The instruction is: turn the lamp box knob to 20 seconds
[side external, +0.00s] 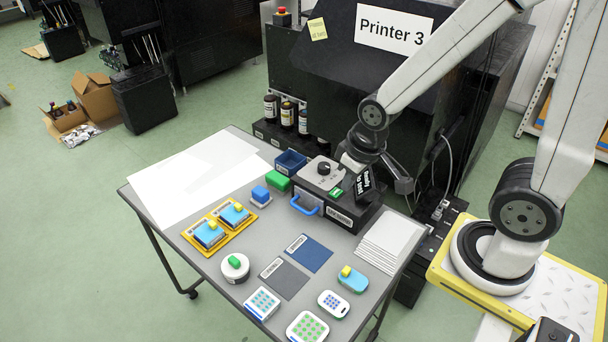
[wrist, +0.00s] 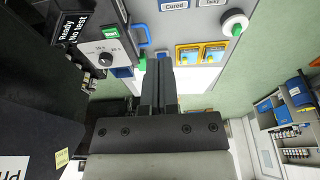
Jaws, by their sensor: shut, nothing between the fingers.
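The lamp box (side external: 345,210) stands at the back right of the table, dark with a pale top plate. Its black knob (side external: 323,168) is on that plate and also shows in the wrist view (wrist: 106,60), with small printed numbers around it. The knob's pointer is too small to read. My gripper (wrist: 159,62) is shut and empty. In the wrist view its fingers are right of the knob, apart from it. In the side view the fingers are hard to make out.
A blue handle (side external: 305,206) sticks out from the box front. A blue bin (side external: 290,161) and green block (side external: 278,180) stand left of it. Dark bottles (side external: 287,114) and the black printer (side external: 310,70) are behind. White sheets (side external: 385,243) lie to the right.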

